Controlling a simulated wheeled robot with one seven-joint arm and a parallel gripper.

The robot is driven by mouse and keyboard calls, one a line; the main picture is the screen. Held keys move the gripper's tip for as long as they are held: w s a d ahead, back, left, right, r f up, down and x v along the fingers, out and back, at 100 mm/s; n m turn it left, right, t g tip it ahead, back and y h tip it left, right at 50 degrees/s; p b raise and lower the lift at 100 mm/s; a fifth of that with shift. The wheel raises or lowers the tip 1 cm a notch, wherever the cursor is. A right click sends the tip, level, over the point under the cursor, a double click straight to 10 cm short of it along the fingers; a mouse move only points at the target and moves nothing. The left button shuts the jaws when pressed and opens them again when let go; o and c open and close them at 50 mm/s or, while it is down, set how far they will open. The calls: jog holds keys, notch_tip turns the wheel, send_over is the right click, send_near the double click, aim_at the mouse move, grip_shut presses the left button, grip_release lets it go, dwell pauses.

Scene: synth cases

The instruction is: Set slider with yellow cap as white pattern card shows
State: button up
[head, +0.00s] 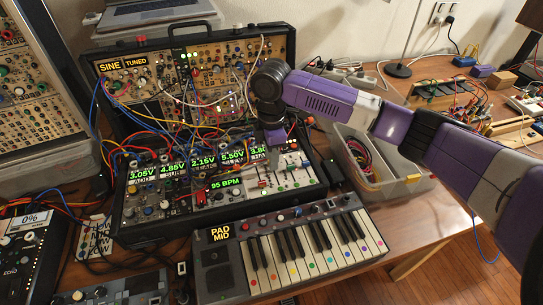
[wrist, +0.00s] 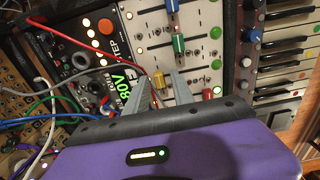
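My gripper (head: 275,140) hangs low over the white slider panel (head: 300,178) at the right end of the lower synth case. In the wrist view its two grey fingers (wrist: 161,80) are apart. A small yellow-orange cap (wrist: 158,80) shows in the gap between them; I cannot tell whether they touch it. Green (wrist: 179,44), blue (wrist: 172,7) and red (wrist: 207,94) caps sit on the same panel.
Patch cables (wrist: 85,45) loop over the modules left of the panel. A keyboard (head: 290,255) stands in front of the case. A clear bin (head: 385,185) with cables is at the right. The upper case (head: 200,75) rises behind.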

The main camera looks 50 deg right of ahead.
grip_shut()
dwell(1.2)
